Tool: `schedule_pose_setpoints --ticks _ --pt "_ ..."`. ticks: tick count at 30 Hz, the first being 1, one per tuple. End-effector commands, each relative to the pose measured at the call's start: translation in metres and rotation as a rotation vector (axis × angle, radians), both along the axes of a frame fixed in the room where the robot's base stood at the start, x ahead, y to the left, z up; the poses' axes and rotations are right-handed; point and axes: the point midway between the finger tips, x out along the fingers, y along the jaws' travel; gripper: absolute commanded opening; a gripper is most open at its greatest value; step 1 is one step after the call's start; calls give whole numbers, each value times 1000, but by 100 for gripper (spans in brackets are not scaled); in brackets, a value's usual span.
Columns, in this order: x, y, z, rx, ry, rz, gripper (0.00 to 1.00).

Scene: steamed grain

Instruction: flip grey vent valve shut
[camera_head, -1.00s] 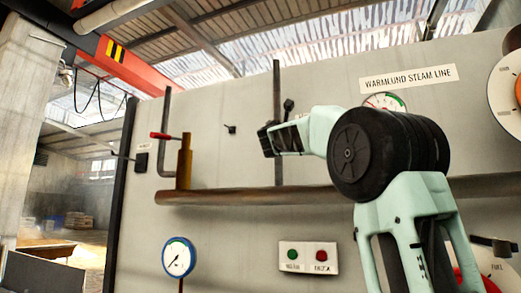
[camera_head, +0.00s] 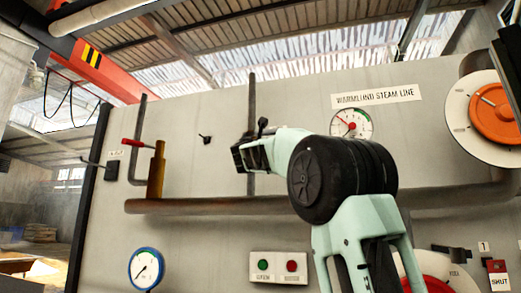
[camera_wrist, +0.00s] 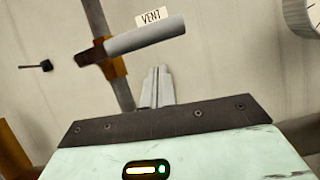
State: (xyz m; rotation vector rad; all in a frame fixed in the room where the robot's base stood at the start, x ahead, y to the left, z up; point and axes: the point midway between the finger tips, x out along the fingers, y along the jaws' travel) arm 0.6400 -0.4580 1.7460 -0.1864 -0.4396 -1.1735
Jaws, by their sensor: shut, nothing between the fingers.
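The grey vent valve handle (camera_wrist: 146,37) shows in the wrist view under a "VENT" label (camera_wrist: 151,17). It is a grey bar, slightly tilted, pointing right from a dark pivot on a bronze body (camera_wrist: 116,72). The body sits on a vertical pipe (camera_wrist: 95,20). My gripper (camera_wrist: 157,72) has its fingers together and empty, below the handle and right of the pipe, with a gap showing in the picture. In the head view my gripper (camera_head: 238,158) overlaps the vertical pipe (camera_head: 252,100) and hides most of the valve. Its depth from the panel is unclear.
A thick horizontal pipe (camera_head: 220,206) runs below my gripper. A red-handled bronze valve (camera_head: 156,170) stands left. A small dark toggle (camera_head: 205,139), a green-and-red button box (camera_head: 278,266), gauges and an orange dial (camera_head: 498,120) are on the panel.

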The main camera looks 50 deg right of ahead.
Motion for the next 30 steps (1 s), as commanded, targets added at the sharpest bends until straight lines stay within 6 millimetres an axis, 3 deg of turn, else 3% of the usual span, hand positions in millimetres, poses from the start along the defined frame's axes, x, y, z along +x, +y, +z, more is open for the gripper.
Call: schedule_pose_setpoints --ticks 1,3,12,21,30 --pt "5 -3 -16 -1 2 -2 0" --pt "11 -6 -28 0 4 -2 0" --pt "-13 50 -51 3 -2 7 0" --pt "-25 77 -61 1 1 3 0" --pt "-25 79 -60 1 1 2 0"
